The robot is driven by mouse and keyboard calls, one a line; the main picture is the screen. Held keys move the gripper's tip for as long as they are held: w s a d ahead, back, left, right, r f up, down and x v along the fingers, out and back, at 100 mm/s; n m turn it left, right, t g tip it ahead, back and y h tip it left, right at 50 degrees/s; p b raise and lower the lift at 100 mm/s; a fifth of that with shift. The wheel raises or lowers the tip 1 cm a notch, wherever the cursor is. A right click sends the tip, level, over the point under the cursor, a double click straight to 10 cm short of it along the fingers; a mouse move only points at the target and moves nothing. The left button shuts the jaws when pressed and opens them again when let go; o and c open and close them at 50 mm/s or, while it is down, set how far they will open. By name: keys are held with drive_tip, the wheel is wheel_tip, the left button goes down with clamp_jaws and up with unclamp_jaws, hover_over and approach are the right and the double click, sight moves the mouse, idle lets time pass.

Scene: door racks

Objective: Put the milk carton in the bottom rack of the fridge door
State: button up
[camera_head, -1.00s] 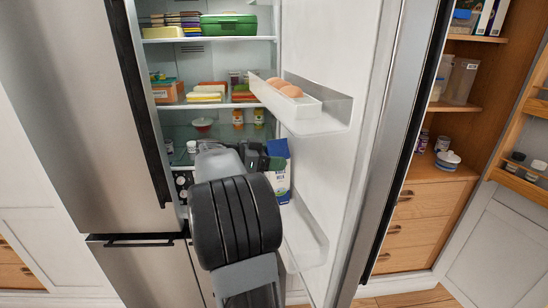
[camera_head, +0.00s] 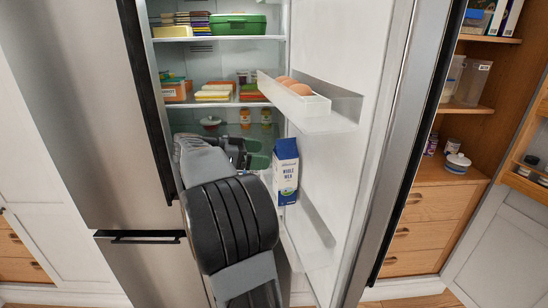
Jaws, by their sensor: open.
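The blue and white milk carton (camera_head: 287,172) stands upright at the inner, far end of the bottom rack (camera_head: 318,238) of the open fridge door. Its base meets the rack near my arm, so the exact contact is hard to see. My gripper (camera_head: 243,152) is open, just left of the carton, in front of the fridge's lower shelves. A gap shows between the fingers and the carton's top, and nothing is in the jaws. My dark wrist hides the near left part of the rack.
The upper door rack (camera_head: 322,112) holds an egg tray (camera_head: 296,98) above the carton. Fridge shelves on the left hold a green box (camera_head: 238,24), jars and packs. The near part of the bottom rack looks empty. A pantry (camera_head: 432,205) stands at right.

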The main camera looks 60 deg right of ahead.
drive_tip(key=w+a+r+n+t+h, duration=0.3)
drive_tip(key=w+t+h, duration=0.1)
drive_tip(key=w+t, duration=0.25)
drive_tip(key=w+a+r+n+t+h, duration=0.3)
drive_tip(key=w+r+n+t, duration=0.1)
drive_tip(key=w+t, duration=0.25)
drive_tip(key=w+a+f+n+t+y, duration=0.1)
drive_tip(key=w+a+n+t+y, duration=0.2)
drive_tip(key=a+n+t+y, duration=0.3)
drive_tip(key=w+a+f+n+t+y, duration=0.25)
drive_tip(key=a+n+t+y, duration=0.25)
drive_tip(key=a+t, duration=0.25)
drive_tip(key=s+a+f+n+g+y, duration=0.25)
drive_tip(key=a+f+n+y, duration=0.2)
drive_tip(key=a, duration=0.25)
drive_tip(key=s+a+f+n+g+y, duration=0.2)
drive_tip(key=s+a+f+n+y, duration=0.15)
drive_tip(key=a+f, duration=0.25)
drive_tip(key=s+a+f+g, duration=0.1)
drive_tip(key=s+f+g, duration=0.6)
drive_tip(key=s+f, duration=0.3)
drive_tip(key=s, duration=0.4)
drive_tip(key=shift+s+f+g, duration=0.25)
drive_tip(key=shift+f+g, duration=0.05)
drive_tip(key=shift+f, duration=0.05)
